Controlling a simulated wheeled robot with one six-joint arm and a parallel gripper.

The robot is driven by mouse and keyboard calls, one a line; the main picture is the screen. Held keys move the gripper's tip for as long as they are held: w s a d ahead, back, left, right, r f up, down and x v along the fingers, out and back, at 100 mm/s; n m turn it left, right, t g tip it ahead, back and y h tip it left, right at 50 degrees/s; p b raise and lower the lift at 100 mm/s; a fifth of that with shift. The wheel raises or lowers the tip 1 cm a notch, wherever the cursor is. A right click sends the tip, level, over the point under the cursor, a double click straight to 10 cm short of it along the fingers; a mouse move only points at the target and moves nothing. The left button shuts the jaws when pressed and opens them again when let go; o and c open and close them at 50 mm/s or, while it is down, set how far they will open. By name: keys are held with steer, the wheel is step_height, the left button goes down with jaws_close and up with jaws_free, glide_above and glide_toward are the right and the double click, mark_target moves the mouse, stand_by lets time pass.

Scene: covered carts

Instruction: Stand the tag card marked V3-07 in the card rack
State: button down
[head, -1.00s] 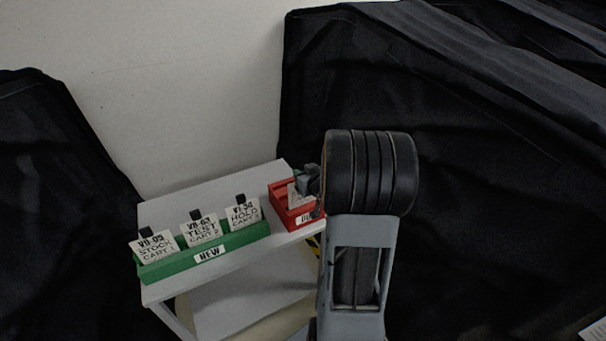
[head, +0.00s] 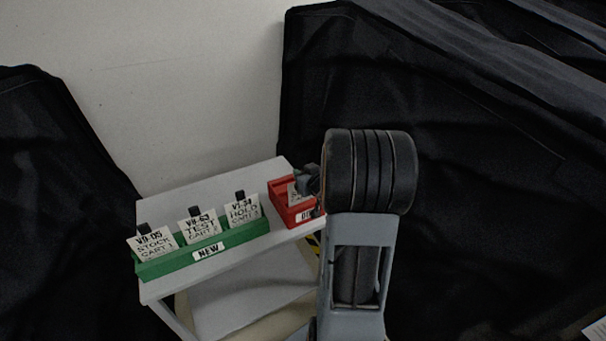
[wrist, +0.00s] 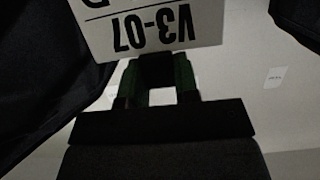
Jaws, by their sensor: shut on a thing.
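The tag card (wrist: 150,28) marked V3-07 shows upside down at the top of the wrist view, white with black print. My gripper (wrist: 155,68) is shut on its edge. In the head view my gripper (head: 304,179) is at the red box (head: 303,217) on the cart's right end. A pale piece of the card (head: 293,194) shows there, mostly hidden by my gripper and the box wall. I cannot tell whether it touches the box. The green card rack (head: 165,266), labelled NEW, holds three upright cards marked STOCK, TEST and HOLD.
The rack and red box stand on a grey cart top (head: 215,183) with a lower shelf (head: 250,290). Black draped covers (head: 490,200) stand to the right and left (head: 60,200). A bare pale wall (head: 200,80) is behind.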

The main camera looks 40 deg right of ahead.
steer(key=shift+f, duration=0.35)
steer(key=c, duration=0.8)
jaws_free()
steer(key=shift+s, duration=0.1)
steer(key=shift+b+v, duration=2.75)
steer(key=shift+v, duration=4.05)
steer(key=shift+f, duration=0.1)
